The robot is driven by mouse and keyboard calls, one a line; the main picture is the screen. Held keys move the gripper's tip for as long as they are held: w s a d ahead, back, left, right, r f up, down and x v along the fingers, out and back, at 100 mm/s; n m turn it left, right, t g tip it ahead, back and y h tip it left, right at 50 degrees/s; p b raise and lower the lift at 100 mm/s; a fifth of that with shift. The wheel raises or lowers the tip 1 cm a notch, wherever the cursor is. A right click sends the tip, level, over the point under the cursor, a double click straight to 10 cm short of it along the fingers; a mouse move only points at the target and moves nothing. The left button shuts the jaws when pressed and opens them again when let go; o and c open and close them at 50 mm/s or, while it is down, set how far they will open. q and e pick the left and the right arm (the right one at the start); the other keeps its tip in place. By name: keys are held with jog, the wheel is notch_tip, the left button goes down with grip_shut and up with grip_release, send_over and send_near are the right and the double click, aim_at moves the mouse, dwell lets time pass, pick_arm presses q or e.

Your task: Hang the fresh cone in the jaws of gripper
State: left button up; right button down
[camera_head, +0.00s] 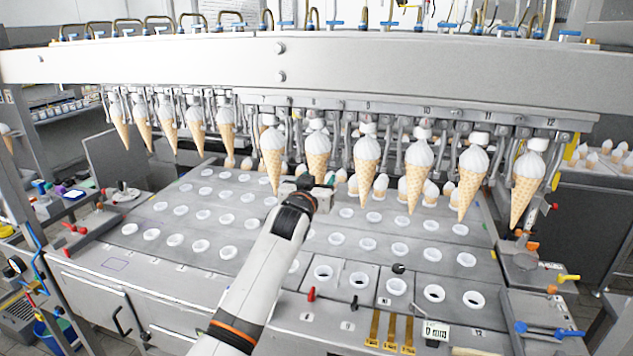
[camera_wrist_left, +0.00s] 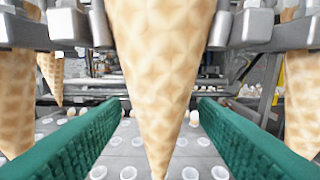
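My left gripper (camera_head: 318,181) is at the row of hanging cones. It is open. In the left wrist view its two green-padded fingers (camera_wrist_left: 160,110) stand on either side of a waffle cone (camera_wrist_left: 160,70), with gaps visible on both sides of its tip. This cone hangs tip down; its top is out of that view. It seems to be the cone with a white top (camera_head: 318,146) just above my gripper in the head view. Metal jaws (camera_wrist_left: 236,28) show beside it; their grip on it is hidden. My right gripper is not in view.
More white-topped cones hang on both sides, including one close on the right (camera_head: 367,160) and one on the left (camera_head: 271,150). A long metal beam (camera_head: 330,62) runs above. Below is a grey plate (camera_head: 130,230) with rows of white cup holes. Loose items lie at both sides.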

pick_arm(q)
jog(key=shift+o, duration=0.4)
jog(key=shift+o, duration=1.2)
jog(key=p+v, duration=0.6)
jog(key=v, duration=0.3)
jog(key=shift+p, duration=0.4)
